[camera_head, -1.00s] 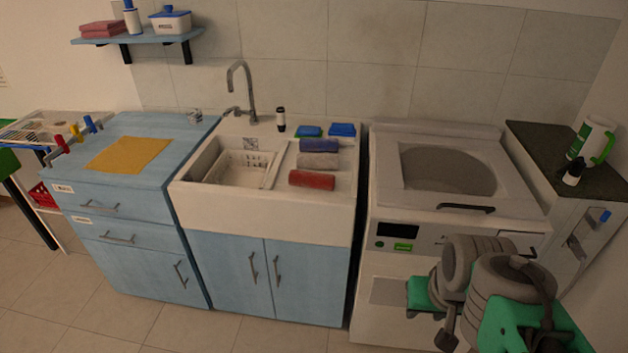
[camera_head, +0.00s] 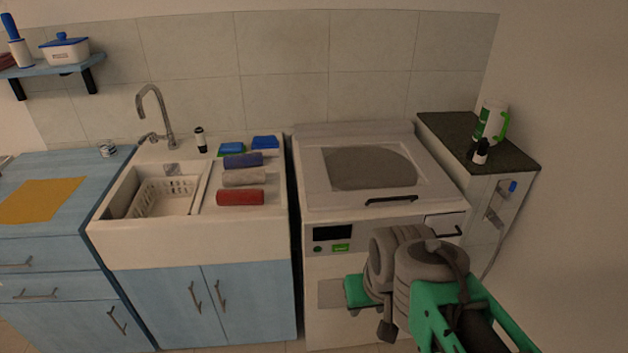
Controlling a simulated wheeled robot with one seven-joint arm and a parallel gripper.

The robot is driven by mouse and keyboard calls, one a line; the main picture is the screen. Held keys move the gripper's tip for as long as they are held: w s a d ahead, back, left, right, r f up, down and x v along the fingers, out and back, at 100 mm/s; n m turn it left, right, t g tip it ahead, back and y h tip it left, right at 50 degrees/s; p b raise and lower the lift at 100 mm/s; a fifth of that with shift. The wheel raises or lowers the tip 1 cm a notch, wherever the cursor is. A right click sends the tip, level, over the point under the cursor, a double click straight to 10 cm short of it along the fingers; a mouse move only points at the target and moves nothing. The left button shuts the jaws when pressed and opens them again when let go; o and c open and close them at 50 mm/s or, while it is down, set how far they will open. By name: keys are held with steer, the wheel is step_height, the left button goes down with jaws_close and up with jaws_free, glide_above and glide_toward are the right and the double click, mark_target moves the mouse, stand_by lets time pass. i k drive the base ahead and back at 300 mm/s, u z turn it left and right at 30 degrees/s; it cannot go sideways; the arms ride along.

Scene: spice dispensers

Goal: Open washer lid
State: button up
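The white washer (camera_head: 325,270) stands right of the sink. Its top lid (camera_head: 312,175) lies shut, with a large grey window (camera_head: 370,168) and a dark handle (camera_head: 391,199) along its front edge. My arm, with grey rounded joints and green links, is folded in front of the washer at lower right and covers part of its front. A small dark part at the arm's lower end, which seems to be my gripper (camera_head: 386,328), is in front of the washer, well below the handle. Its fingers cannot be made out.
Left is a sink (camera_head: 125,190) with a basket, rolled towels and blue sponges. The space above the washer lid is clear.

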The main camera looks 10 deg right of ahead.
mark_target(320, 196)
steer(key=u, duration=0.6)
steer(key=i, duration=1.15)
steer(key=z, duration=0.65)
